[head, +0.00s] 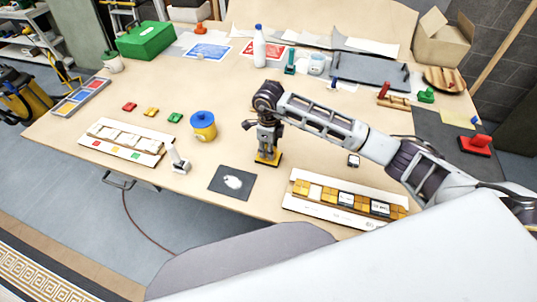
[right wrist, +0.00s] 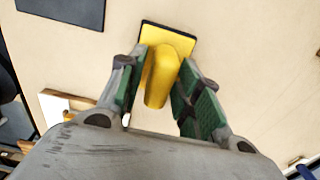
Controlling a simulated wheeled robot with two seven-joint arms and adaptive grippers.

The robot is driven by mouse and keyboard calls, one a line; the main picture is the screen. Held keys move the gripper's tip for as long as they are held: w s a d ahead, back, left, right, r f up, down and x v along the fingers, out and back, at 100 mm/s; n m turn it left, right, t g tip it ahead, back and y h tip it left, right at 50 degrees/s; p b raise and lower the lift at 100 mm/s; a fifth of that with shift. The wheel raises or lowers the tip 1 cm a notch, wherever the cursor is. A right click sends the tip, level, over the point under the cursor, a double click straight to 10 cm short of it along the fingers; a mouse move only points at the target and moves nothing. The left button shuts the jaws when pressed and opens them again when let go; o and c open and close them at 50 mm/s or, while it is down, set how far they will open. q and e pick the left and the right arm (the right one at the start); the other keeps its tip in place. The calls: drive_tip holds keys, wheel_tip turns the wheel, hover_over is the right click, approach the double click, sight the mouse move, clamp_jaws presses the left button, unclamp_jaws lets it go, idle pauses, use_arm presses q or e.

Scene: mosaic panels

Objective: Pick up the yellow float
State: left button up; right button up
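The yellow float (head: 267,160) lies flat on the table near the middle of the head view. In the right wrist view the float (right wrist: 176,42) shows a yellow, dark-edged plate and a thick yellow handle pointing toward the camera. My right gripper (head: 268,148) is directly above the float, pointing down. In the right wrist view its green-padded fingers (right wrist: 160,75) stand on either side of the handle, spread apart, with table showing in the gaps lower down. Whether the fingertips touch the handle is hard to tell. My left gripper is not in view.
A dark mat with a white patch (head: 233,182) lies left of the float, and a blue-lidded yellow pot (head: 203,126) stands beyond it. A tile panel (head: 345,200) lies to the right, another panel (head: 127,142) to the left. Table around the float is bare.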

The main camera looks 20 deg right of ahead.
clamp_jaws()
drive_tip(key=shift+r, duration=0.1)
drive_tip(key=shift+r+b, duration=1)
drive_tip(key=shift+r, duration=3.95)
